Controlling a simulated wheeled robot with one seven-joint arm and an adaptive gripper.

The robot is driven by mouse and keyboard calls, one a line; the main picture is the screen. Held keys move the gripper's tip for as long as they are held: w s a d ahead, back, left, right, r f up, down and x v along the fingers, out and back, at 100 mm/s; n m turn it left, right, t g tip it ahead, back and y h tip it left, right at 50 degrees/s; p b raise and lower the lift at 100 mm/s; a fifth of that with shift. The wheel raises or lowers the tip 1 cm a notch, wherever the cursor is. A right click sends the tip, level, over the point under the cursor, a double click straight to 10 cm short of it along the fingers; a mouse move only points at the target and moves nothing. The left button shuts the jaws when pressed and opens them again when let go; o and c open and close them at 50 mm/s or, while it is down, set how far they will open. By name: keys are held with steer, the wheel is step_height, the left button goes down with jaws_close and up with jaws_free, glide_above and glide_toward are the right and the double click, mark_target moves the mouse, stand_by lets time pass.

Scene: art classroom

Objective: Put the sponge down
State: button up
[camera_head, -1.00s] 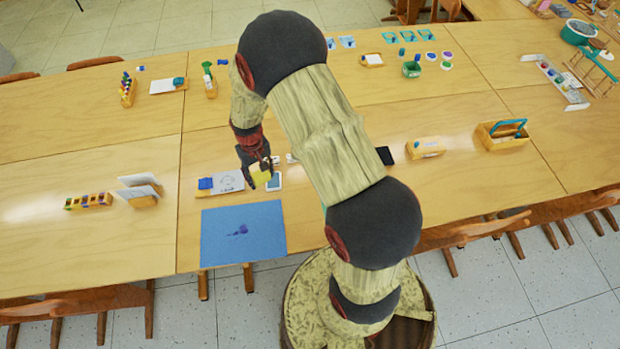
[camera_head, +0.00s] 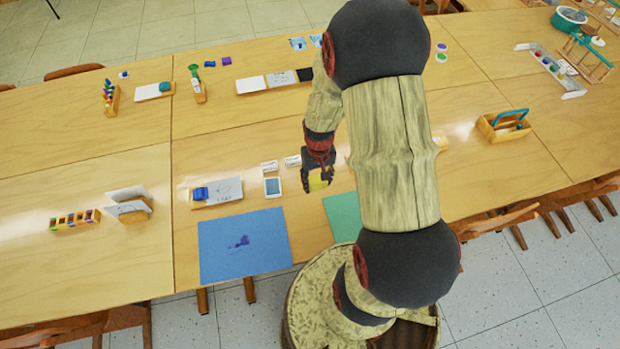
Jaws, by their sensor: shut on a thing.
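The sponge (camera_head: 318,181) is a small yellow block held in my gripper (camera_head: 318,184), which is shut on it. My gripper points down over the near part of the table (camera_head: 230,155), to the right of a small white-framed pad (camera_head: 272,187) and just above the far left corner of a green mat (camera_head: 342,214). I cannot tell how high the sponge is above the table. My fingers hide part of the sponge.
A blue mat (camera_head: 243,246) with a dark stain lies at the front edge. A board with a blue block and paper (camera_head: 217,192) lies behind it. Two small white blocks (camera_head: 270,167) lie beyond the pad. My arm covers much of the right side.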

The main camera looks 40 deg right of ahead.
steer(key=w+d+f, duration=0.1)
steer(key=w+f, duration=0.1)
steer(key=w+d+f+b, duration=0.1)
steer(key=w+f, duration=0.2)
steer(key=w+d+f+b, duration=0.1)
steer(key=w+f, duration=0.1)
steer(key=shift+w+f, duration=0.15)
steer(key=shift+w, duration=0.05)
steer(key=shift+w+d+f+b, duration=0.15)
steer(key=shift+f+b, duration=0.35)
steer(key=shift+f, duration=1.1)
steer(key=shift+f, duration=0.2)
steer(key=o, duration=1)
steer(key=shift+f, duration=0.1)
steer(key=shift+o, duration=0.5)
